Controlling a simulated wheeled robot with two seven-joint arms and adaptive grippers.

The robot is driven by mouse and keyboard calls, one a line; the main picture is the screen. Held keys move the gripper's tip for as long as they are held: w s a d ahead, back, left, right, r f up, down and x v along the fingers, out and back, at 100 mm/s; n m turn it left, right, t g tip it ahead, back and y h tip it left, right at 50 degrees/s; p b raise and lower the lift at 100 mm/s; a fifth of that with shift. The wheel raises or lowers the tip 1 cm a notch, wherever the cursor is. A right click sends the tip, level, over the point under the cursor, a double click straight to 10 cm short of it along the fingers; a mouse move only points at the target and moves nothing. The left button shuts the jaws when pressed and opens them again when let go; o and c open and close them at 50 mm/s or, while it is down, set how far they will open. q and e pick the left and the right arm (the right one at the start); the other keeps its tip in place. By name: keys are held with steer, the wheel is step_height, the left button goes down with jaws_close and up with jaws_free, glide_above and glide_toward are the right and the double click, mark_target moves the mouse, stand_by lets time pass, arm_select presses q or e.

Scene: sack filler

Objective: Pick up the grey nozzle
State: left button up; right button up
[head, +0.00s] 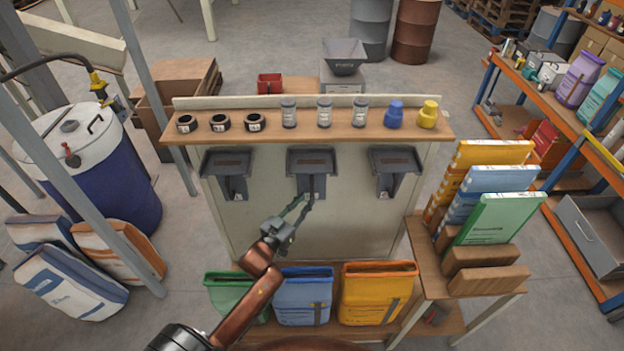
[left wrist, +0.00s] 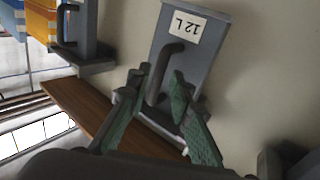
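I cannot pick out a loose grey nozzle for certain. On the wooden shelf (head: 270,128) stand three grey labelled cylinders (head: 324,112), then a blue nozzle-like piece (head: 396,113) and a yellow one (head: 427,114). Below the shelf, the middle grey spout unit (head: 311,160) has a dark handle. My left gripper (head: 309,199) is at this handle, below the shelf. In the left wrist view, the unit (left wrist: 188,50) carries a "12 L" label, and the handle (left wrist: 160,75) shows between the parted green-padded fingers of my left gripper (left wrist: 158,88). Contact is unclear. My right gripper is out of view.
Similar grey units hang at left (head: 227,165) and right (head: 394,165). Three black rings (head: 220,123) sit on the shelf. Green, blue (head: 303,295) and yellow sacks stand below. A side table (head: 425,235) with upright packages is at right.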

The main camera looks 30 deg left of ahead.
mark_target(311, 193)
arm_select(q)
steer(key=w, duration=0.3)
steer(key=w+p, duration=0.1)
steer(key=shift+w+r, duration=0.25)
steer(key=shift+r, duration=0.1)
steer(key=shift+w+f, duration=0.1)
steer(key=shift+w, duration=0.15)
steer(key=shift+s, duration=0.1)
steer(key=shift+c, duration=0.3)
jaws_close()
steer(key=shift+d, duration=0.1)
